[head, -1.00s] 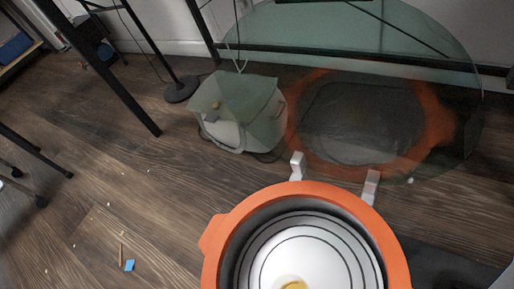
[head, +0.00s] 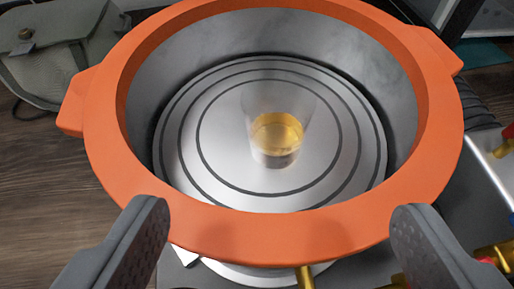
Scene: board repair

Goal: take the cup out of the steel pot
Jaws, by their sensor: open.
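The steel pot (head: 155,85) has a wide orange rim and grey metal inner walls, and it fills most of the view. A clear cup (head: 277,120) with amber liquid in its lower part stands upright inside, on the ringed round floor of the pot. The cup is near the middle and apart from the walls. My gripper (head: 280,225) is open and empty. Its two dark grey fingers are at the bottom left and bottom right, in front of the pot's near rim. The gap between them is wide. Whether the fingers touch the rim I cannot tell.
A grey-green bag (head: 60,55) lies on the dark wood floor at the upper left. Metal equipment with brass and red fittings (head: 500,145) stands close to the pot's right side. The pot's high rim surrounds the cup.

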